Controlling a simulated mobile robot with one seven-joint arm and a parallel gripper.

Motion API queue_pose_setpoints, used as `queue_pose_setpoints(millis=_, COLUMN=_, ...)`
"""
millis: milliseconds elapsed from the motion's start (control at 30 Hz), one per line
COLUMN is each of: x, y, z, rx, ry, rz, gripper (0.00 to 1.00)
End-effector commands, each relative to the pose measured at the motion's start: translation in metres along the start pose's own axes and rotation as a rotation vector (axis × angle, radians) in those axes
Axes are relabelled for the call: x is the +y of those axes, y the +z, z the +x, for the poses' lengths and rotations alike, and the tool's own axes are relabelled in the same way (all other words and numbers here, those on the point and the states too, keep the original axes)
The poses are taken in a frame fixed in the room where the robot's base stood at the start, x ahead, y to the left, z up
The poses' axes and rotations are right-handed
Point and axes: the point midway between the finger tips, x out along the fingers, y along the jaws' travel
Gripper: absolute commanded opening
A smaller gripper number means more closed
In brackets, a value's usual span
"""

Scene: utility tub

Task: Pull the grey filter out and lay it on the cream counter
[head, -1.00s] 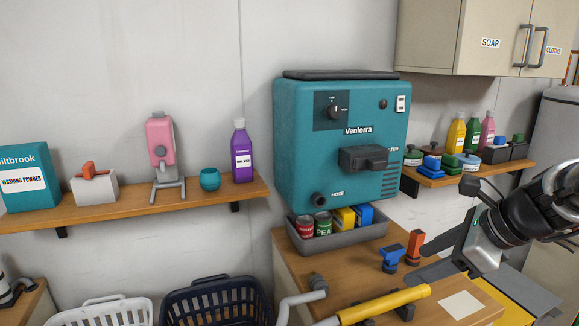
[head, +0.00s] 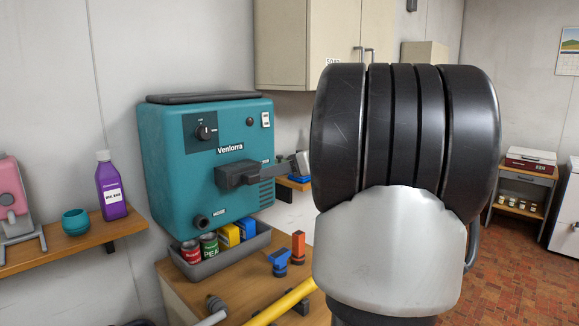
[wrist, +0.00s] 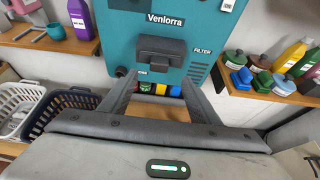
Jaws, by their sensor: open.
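The grey filter (head: 236,176) is a dark grey block with a protruding grip, seated in the front of the teal machine (head: 170,160). It also shows in the wrist view (wrist: 160,50), left of the word FILTER. My gripper (wrist: 160,84) is open and empty, pointing at the machine, its two grey fingers spread just below the filter in that picture. In the head view a finger overlaps the filter's right end; I cannot tell whether it touches. I cannot pick out a cream counter; a wood-topped counter (head: 235,293) stands below the machine.
A grey tray (head: 215,264) with cans and boxes sits under the machine. A blue item (head: 279,262), an orange item (head: 298,247) and a yellow bar (head: 282,303) are on the counter. A bottle shelf (wrist: 262,92) is at right. My arm hides much of the head view's right half.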

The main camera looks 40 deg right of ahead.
Motion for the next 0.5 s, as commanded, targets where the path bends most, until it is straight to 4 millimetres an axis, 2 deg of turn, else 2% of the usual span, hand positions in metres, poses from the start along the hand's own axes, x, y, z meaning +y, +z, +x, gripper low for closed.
queue_pose_setpoints(millis=100, x=0.001, y=-0.001, z=0.025, rx=0.002, ry=0.003, rz=0.001, gripper=0.56)
queue_pose_setpoints(millis=300, x=0.000, y=-0.001, z=0.064, rx=0.001, ry=0.002, rz=0.000, gripper=0.56)
queue_pose_setpoints(millis=500, x=0.000, y=-0.001, z=0.091, rx=0.001, ry=0.001, rz=-0.001, gripper=0.56)
